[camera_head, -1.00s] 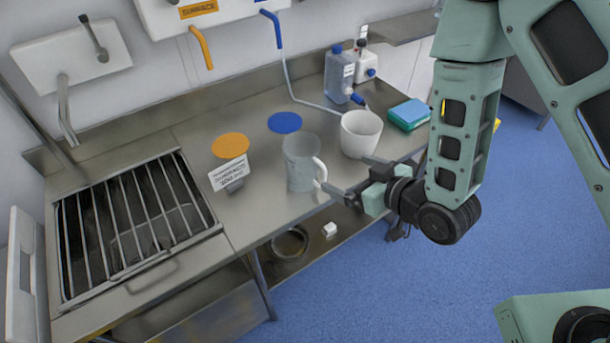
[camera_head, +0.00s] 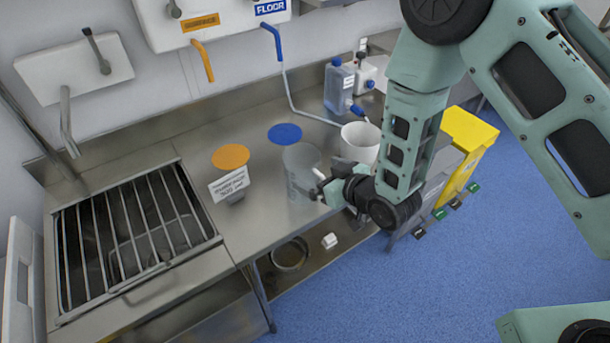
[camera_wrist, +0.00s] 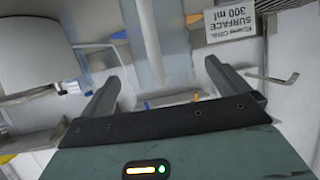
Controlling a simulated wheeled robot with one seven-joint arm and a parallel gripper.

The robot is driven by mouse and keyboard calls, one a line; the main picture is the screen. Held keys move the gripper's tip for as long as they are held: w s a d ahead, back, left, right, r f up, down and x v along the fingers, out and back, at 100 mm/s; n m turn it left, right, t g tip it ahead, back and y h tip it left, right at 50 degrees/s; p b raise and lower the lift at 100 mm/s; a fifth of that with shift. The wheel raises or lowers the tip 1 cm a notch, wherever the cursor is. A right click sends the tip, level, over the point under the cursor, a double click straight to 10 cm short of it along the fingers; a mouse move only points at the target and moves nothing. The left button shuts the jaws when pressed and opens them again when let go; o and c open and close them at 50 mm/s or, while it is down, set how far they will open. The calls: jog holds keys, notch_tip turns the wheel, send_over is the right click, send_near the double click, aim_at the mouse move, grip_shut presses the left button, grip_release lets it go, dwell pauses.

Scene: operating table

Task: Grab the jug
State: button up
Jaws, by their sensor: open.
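The jug (camera_head: 300,165) is a clear grey measuring jug standing upright on the steel counter, with its white handle on the side towards my gripper. My gripper (camera_head: 318,187) is at the handle side of the jug, its fingers partly hidden by the wrist. In the wrist view my gripper (camera_wrist: 160,85) is open, and the jug's handle (camera_wrist: 150,40) stands between the two fingers, with the clear body (camera_wrist: 170,65) behind it. I cannot tell whether either finger touches the jug.
A white tub (camera_head: 360,142) stands close to the right of the jug; it also shows in the wrist view (camera_wrist: 35,45). A sign (camera_head: 229,184) stands on the left. Blue (camera_head: 285,134) and orange (camera_head: 231,157) discs lie behind. A grated sink (camera_head: 140,230) is at the left.

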jog(key=shift+p+x, duration=0.7)
jog(key=shift+x, duration=1.15)
jog(key=shift+a+r, duration=0.1)
jog(key=c, duration=1.3)
jog(key=shift+r, duration=0.1)
